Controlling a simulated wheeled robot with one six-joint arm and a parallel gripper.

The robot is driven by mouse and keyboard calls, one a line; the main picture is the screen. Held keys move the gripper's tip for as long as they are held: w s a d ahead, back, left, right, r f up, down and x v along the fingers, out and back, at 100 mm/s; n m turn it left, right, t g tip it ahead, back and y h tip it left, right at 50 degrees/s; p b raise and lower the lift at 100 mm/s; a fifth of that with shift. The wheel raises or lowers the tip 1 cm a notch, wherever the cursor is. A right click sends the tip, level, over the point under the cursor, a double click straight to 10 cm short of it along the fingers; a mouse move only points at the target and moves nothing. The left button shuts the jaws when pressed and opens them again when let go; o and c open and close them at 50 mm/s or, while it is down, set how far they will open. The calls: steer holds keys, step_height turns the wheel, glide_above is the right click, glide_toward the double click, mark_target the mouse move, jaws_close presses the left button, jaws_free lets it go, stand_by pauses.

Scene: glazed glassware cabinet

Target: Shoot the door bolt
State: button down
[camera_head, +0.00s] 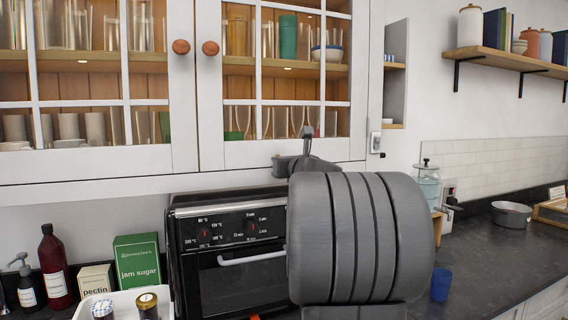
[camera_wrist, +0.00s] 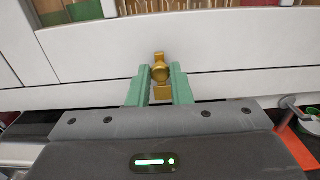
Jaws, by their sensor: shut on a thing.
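The brass door bolt (camera_wrist: 160,75) shows in the wrist view, with a round knob and small brass pieces above and below it. It sits at the bottom of the white cabinet doors. My gripper (camera_wrist: 161,70) has its green fingers on either side of the knob, shut on it. In the head view, the glazed left door (camera_head: 100,163) and right door (camera_head: 270,152) appear closed, each with a round wooden knob. The bolt and fingertips are hidden behind my arm in the head view; whether the bolt is fully shot cannot be told.
A black oven (camera_head: 225,262) stands under the cabinet. Left of it are a jam sugar box (camera_head: 138,260), a dark red bottle (camera_head: 55,265) and a white tray with jars. A blue cup (camera_head: 441,285) stands on the counter at right. Glassware fills the cabinet behind the panes.

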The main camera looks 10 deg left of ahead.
steer(key=c, duration=1.3)
jaws_free()
steer(key=shift+f, duration=0.25)
steer(key=shift+s, duration=0.1)
steer(key=b+v, duration=0.1)
steer(key=v, duration=1.2)
steer(key=shift+s+d+b, duration=0.25)
steer(key=shift+b, duration=0.1)
steer(key=shift+w, duration=0.1)
steer(key=p+x, duration=0.1)
steer(key=x, duration=1.2)
steer(key=shift+w+a+r+p, duration=0.15)
steer(key=shift+w+a+p, duration=0.1)
steer(key=shift+p, duration=0.15)
